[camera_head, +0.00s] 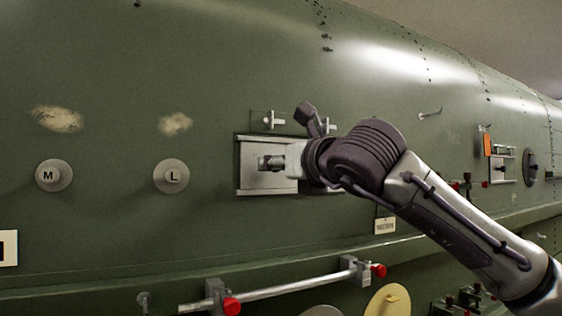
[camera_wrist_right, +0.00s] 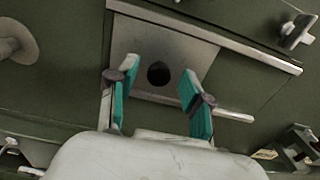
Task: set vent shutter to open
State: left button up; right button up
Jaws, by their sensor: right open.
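The vent shutter looks to be the pale metal plate (camera_head: 255,182) set between two rails on the green fuselage. In the right wrist view the plate (camera_wrist_right: 130,42) carries a dark round spot, a knob or a hole (camera_wrist_right: 159,73); I cannot tell which. My right gripper (camera_wrist_right: 155,90) is open, with its two teal-padded fingers apart on either side of the dark spot and nothing seen between them. In the head view my right gripper (camera_head: 270,163) is in front of the plate, and my wrist hides the plate's right part. My left gripper is not in view.
A small latch (camera_head: 268,121) sits just above the plate. A horizontal bar with red-ended clamps (camera_head: 290,288) runs below. An orange tag (camera_head: 487,144) and fittings are at right.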

grip_shut()
